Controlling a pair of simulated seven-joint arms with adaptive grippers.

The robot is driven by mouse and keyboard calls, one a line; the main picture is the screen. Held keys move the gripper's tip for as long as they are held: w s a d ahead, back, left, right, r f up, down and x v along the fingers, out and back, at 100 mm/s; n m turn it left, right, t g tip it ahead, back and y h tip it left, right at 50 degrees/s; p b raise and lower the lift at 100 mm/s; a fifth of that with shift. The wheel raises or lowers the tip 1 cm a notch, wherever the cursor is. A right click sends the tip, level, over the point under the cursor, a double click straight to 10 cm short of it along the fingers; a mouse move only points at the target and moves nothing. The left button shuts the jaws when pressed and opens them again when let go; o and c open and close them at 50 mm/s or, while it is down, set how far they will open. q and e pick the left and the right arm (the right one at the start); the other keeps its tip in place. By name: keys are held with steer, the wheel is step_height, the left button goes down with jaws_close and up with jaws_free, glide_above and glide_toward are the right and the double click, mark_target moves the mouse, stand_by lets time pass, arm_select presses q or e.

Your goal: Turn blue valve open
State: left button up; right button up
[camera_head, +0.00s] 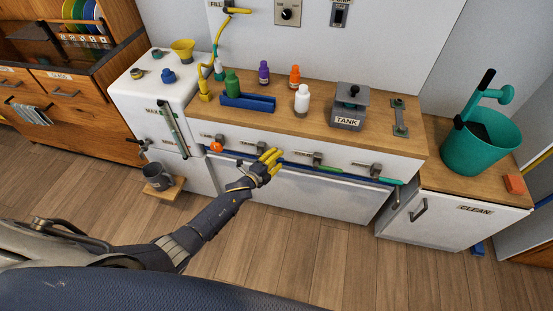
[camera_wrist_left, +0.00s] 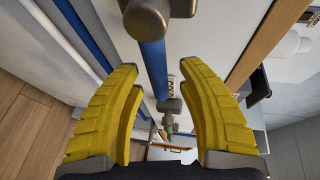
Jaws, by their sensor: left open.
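A blue pipe (camera_wrist_left: 153,65) runs along the white front panel (camera_head: 345,160) below the wooden counter edge, with grey valve fittings (camera_head: 317,158) spaced along the panel. My left gripper (camera_head: 270,159) is open at the front panel, its yellow fingers near one of these fittings. In the left wrist view the blue pipe lies between the open fingers, with a grey fitting (camera_wrist_left: 147,15) beyond the fingertips and another fitting (camera_wrist_left: 168,105) farther off. I cannot tell whether the fingers touch anything. Which valve is the blue one is unclear. My right gripper is out of view.
An orange knob (camera_head: 216,147) sits left of the gripper. Bottles, a blue tray (camera_head: 248,103) and a TANK box (camera_head: 348,108) stand on the counter. A grey mug (camera_head: 156,174) is on a low shelf at left. The floor (camera_head: 320,250) in front is clear.

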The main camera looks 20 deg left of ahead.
arm_select(q)
jaws_close()
stand_by(0.3)
steer(key=shift+a+r, duration=0.1)
